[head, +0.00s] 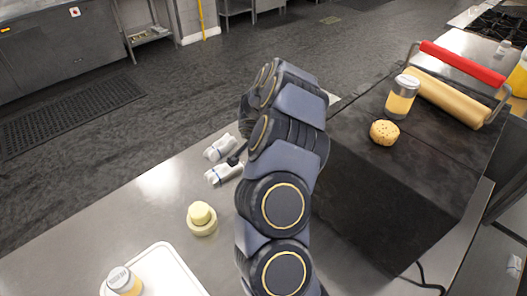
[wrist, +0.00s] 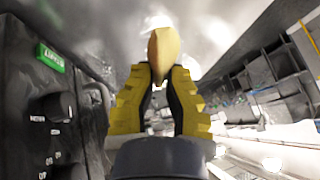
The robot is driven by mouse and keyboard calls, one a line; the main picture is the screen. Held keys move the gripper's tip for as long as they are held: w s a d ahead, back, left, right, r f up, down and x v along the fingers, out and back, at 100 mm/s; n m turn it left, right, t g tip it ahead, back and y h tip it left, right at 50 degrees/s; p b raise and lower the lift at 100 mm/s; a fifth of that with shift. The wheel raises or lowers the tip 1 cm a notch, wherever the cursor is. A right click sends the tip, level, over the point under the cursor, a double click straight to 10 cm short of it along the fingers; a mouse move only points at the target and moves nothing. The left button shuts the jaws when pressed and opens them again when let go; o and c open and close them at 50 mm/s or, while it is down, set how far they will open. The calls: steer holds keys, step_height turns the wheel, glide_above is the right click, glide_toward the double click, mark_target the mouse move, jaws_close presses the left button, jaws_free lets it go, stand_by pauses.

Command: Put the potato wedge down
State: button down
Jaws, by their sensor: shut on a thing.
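The potato wedge (wrist: 164,48) is yellow-tan with a pointed tip. In the wrist view it stands upright between the yellow, stepped fingers of my gripper (wrist: 161,76), which is shut on it. Blurred grey lies behind the wedge, so I cannot tell how far it is from any surface. In the head view my arm fills the middle, and I cannot make out the wedge or the gripper's fingers there.
A steel counter (head: 120,219) holds a pale yellow knobbed object (head: 202,219), two white cylinders (head: 222,160), a white tray (head: 177,271) and a lidded jar (head: 123,281). Right, a dark flat surface (head: 352,125) bears a speckled round bun (head: 384,132), another jar (head: 401,98) and a tan roll (head: 447,97).

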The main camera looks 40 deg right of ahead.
steer(key=w+d+f, duration=0.1)
steer(key=f, duration=0.1)
steer(key=w+d+f, duration=0.1)
steer(key=w+f, duration=0.1)
steer(key=w+d+f, duration=0.1)
steer(key=shift+w+d+f, duration=0.2)
steer(key=shift+d+f, duration=0.15)
steer(key=shift+f, duration=0.05)
steer(key=shift+w+d+f, duration=0.15)
steer(key=shift+w+f, duration=0.15)
steer(key=shift+f, duration=1.65)
steer(key=shift+f, duration=0.1)
steer(key=c, duration=1.2)
jaws_free()
steer(key=shift+o, duration=0.2)
steer(key=shift+a+r, duration=0.3)
steer(key=shift+r, duration=0.35)
steer(key=v, duration=1.1)
steer(key=shift+s, duration=0.1)
